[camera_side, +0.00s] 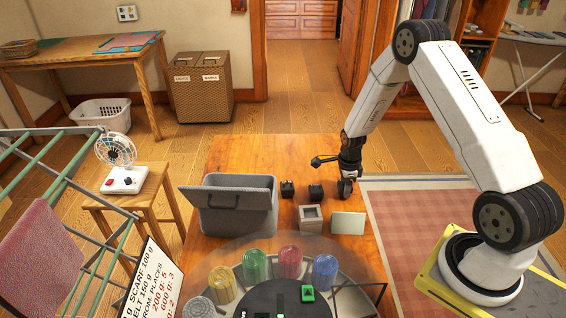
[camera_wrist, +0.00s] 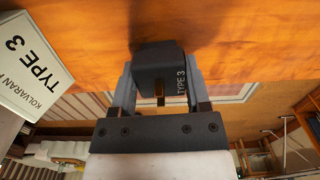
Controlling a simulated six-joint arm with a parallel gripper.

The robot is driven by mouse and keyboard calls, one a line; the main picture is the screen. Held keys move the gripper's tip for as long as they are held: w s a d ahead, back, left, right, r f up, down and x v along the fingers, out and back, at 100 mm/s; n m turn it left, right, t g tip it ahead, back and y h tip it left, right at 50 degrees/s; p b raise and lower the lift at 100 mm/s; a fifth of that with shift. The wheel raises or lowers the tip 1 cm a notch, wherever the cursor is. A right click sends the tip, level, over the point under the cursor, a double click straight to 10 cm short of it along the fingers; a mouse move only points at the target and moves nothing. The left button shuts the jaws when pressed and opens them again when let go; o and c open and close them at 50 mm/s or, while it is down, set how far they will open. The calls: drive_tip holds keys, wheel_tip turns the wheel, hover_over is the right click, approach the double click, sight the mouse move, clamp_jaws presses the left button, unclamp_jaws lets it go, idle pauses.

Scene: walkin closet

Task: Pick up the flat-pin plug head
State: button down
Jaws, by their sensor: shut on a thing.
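My gripper (camera_side: 346,186) is low over the right part of the wooden table in the side view. In the wrist view, its two fingers are shut on the sides of a black plug head (camera_wrist: 160,62) marked "TYPE 3". A small brass-coloured part shows between the fingers; its shape as a pin is hard to make out. I cannot tell whether the plug head touches the table. Two other small dark blocks, one (camera_side: 287,189) and another (camera_side: 316,191), sit to the left of my gripper.
A grey lidded bin (camera_side: 236,208) stands left. Coloured jars, including a red one (camera_side: 290,262), stand nearer. A "TYPE 3" card (camera_wrist: 32,80) shows in the wrist view.

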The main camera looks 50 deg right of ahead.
drive_tip(key=shift+r, duration=0.85)
drive_tip(key=s+a+r, duration=0.5)
drive_tip(key=s+r, duration=0.6)
drive_tip(key=s, duration=0.2)
drive_tip(key=shift+a, duration=0.15)
drive_tip(key=shift+r, duration=0.1)
drive_tip(key=shift+w, duration=0.1)
drive_tip(key=w+a, duration=1.2)
drive_tip(key=shift+a+f, duration=0.25)
drive_tip(key=shift+f, duration=0.2)
drive_tip(key=shift+f, duration=0.15)
